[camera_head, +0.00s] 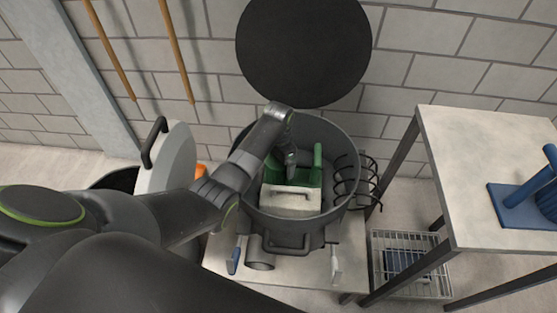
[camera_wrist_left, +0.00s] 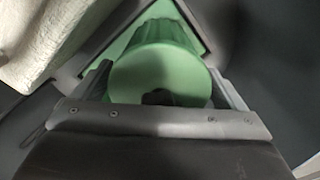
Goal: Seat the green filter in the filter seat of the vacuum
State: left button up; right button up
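The vacuum is a grey drum (camera_head: 333,136) standing open on a low bench. My left arm reaches down into it from the left. In the left wrist view the green filter (camera_wrist_left: 158,72), a pleated cylinder with a smooth round end, sits between the fingers of my left gripper (camera_wrist_left: 165,92), which appear to touch it on both sides. A green surface shows behind it. In the head view my left gripper (camera_head: 290,158) is inside the drum beside green parts (camera_head: 317,165), partly hidden by the hand. The filter seat cannot be made out clearly. My right gripper is out of view.
A pale block with a handle (camera_head: 290,203) is at the drum's near side. A round grey lid (camera_head: 170,160) stands left. A black coil (camera_head: 347,180) is right of the drum. A table (camera_head: 460,150) holds blue parts (camera_head: 520,207); a wire basket (camera_head: 410,240) stands below.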

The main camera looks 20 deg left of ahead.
pick_arm(q)
jog(key=shift+o, duration=0.4)
jog(key=shift+r, duration=0.2)
notch_tip(320, 180, up, 12)
jog(key=shift+f+p, duration=0.1)
jog(key=shift+p, duration=0.95)
